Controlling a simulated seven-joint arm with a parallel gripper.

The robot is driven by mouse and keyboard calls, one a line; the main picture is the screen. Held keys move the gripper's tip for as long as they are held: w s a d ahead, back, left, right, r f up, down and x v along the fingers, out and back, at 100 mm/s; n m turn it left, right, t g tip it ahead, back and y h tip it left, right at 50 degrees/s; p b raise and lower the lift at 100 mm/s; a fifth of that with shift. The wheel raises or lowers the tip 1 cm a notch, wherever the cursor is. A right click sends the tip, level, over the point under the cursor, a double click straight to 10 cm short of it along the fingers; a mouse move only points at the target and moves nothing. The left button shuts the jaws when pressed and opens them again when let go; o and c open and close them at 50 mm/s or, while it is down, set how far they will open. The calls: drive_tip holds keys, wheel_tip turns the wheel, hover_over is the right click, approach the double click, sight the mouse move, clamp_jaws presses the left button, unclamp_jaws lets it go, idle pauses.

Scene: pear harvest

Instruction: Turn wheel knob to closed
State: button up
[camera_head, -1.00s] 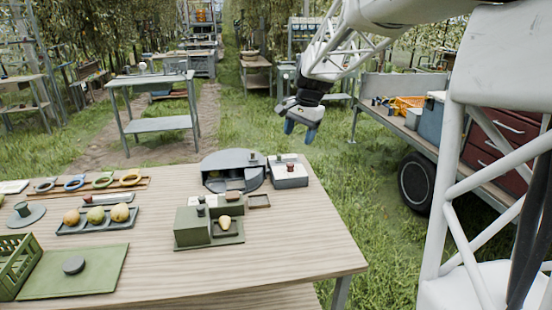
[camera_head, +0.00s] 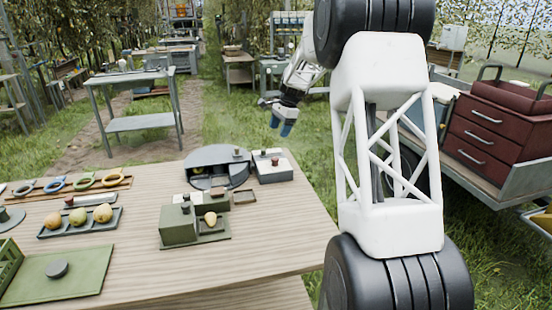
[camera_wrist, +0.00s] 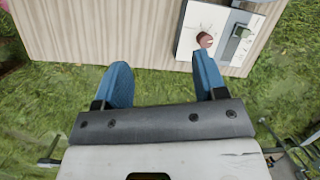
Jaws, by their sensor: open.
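My gripper (camera_head: 283,119) hangs beyond the right back edge of the wooden table, over grass. In the wrist view its two blue fingers (camera_wrist: 160,72) are spread wide with nothing between them. A small grey box (camera_head: 273,168) with a pale top sits at the table's back right corner and carries a reddish-brown knob and a dark knob. In the wrist view the pale panel (camera_wrist: 190,44) shows the reddish knob (camera_wrist: 205,40) just past the right fingertip and the dark knob (camera_wrist: 238,38) further right. I cannot tell which is the wheel knob, nor its setting.
A round grey housing (camera_head: 217,163) stands left of the box. A green box (camera_head: 179,226) with a yellow fruit, and a tray of pears (camera_head: 80,222), are further left. A cart with red drawers (camera_head: 490,140) stands right.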

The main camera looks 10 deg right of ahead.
sight(275, 158)
drive_tip(key=w+d+f+m+y, duration=0.1)
drive_tip(key=w+d+f+m, duration=0.2)
drive_tip(key=w+f, duration=1)
drive_tip(key=shift+w+d+f+m, duration=0.3)
drive_tip(key=shift+d+m, duration=0.1)
drive_tip(key=shift+d, duration=0.6)
drive_tip(key=shift+x, duration=3.9)
drive_tip(key=shift+s, duration=0.2)
drive_tip(key=c, duration=0.9)
